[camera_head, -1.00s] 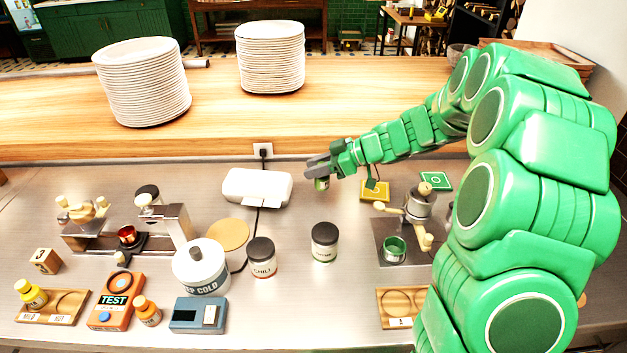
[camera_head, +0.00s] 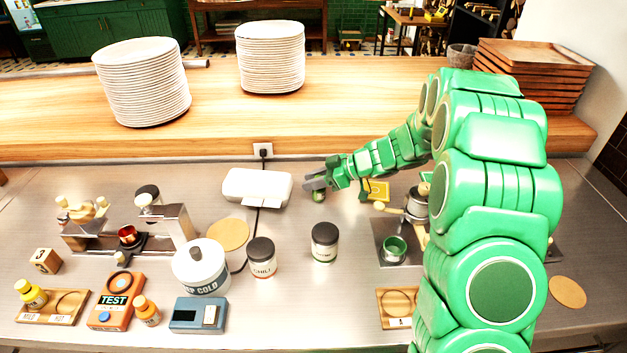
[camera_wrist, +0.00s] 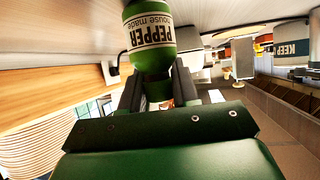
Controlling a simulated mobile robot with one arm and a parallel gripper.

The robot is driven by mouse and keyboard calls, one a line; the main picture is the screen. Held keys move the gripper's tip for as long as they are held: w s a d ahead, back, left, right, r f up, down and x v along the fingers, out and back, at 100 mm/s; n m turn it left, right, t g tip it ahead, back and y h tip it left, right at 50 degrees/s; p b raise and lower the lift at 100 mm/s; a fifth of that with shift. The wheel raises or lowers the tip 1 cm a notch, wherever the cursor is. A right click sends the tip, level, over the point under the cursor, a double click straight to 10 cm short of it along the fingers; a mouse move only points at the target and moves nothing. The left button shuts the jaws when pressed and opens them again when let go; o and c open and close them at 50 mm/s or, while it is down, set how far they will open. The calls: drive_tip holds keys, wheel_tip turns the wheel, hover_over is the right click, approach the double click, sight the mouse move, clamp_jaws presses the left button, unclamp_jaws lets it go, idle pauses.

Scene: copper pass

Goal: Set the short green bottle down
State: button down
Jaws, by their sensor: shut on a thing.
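My gripper (camera_head: 314,184) is shut on the short green bottle (camera_head: 319,196), low over the back of the steel counter, right of the white box-shaped device. In the head view the bottle is small and partly covered by the gripper. I cannot tell whether its base touches the counter. In the wrist view the bottle (camera_wrist: 150,25) shows a cream label reading PEPPER, and the fingers (camera_wrist: 157,90) close around its narrower end.
The white device (camera_head: 257,188) is left of the gripper; a yellow square (camera_head: 376,190) is right. Dark-lidded jars, CHILI (camera_head: 261,258) and another (camera_head: 324,243), stand in front. A metal apparatus with a green cup (camera_head: 395,249) is front right. Bare counter (camera_head: 310,215) lies between.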

drive_tip(key=shift+f, duration=0.15)
drive_tip(key=c, duration=0.8)
unclamp_jaws()
drive_tip(key=shift+c, duration=0.2)
drive_tip(key=v, duration=1.2)
